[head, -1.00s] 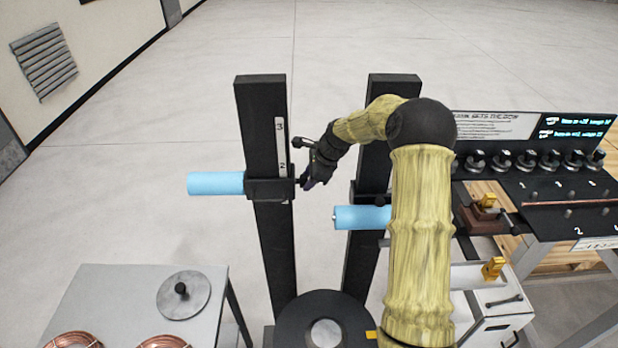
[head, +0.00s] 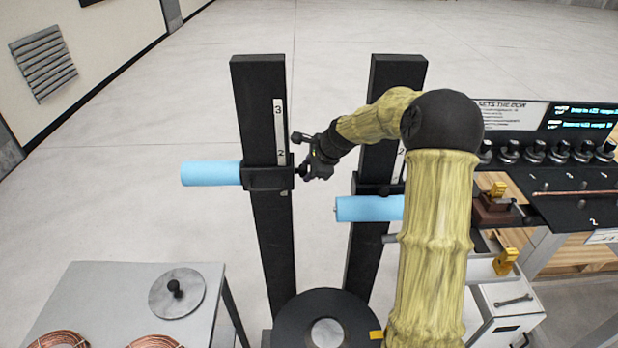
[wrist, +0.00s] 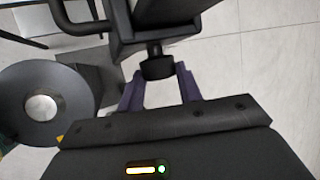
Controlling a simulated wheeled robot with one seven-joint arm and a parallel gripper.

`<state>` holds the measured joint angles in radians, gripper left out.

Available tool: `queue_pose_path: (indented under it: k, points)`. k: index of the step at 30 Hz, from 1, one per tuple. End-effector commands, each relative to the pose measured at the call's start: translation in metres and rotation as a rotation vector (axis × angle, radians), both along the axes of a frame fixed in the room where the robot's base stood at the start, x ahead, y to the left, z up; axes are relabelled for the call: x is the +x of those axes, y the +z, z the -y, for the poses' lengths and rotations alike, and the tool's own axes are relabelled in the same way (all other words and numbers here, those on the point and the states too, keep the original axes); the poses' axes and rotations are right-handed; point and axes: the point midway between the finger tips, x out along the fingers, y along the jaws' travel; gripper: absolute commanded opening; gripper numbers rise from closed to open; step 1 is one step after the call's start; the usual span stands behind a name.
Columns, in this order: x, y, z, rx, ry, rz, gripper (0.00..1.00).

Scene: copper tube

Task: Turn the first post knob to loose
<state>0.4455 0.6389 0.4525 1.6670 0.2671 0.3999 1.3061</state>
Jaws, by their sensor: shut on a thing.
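The first post (head: 262,110) is a tall black upright with a numbered white scale. A black slider block (head: 262,179) on it carries a light blue roller (head: 212,173) pointing left. The dark post knob (wrist: 157,62) sticks out of the block's right side. My gripper (head: 306,172) is at that knob, and in the wrist view my gripper (wrist: 158,84) has its purple fingers on both sides of it, shut on it. The knob's markings and turn position cannot be made out.
A second black post (head: 396,75) with a blue roller (head: 368,208) stands to the right, partly behind my arm. A round black disc (head: 300,320) is at the posts' foot. A grey table (head: 95,285) with copper coils is at left. A bench (head: 540,188) is at right.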

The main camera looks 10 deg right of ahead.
Motion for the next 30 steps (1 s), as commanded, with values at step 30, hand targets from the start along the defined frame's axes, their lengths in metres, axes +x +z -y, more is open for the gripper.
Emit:
queue_pose_path:
  k: [30]
  points:
    - [-0.0051, -0.0117, 0.0, -0.075, -0.003, 0.372, 0.12]
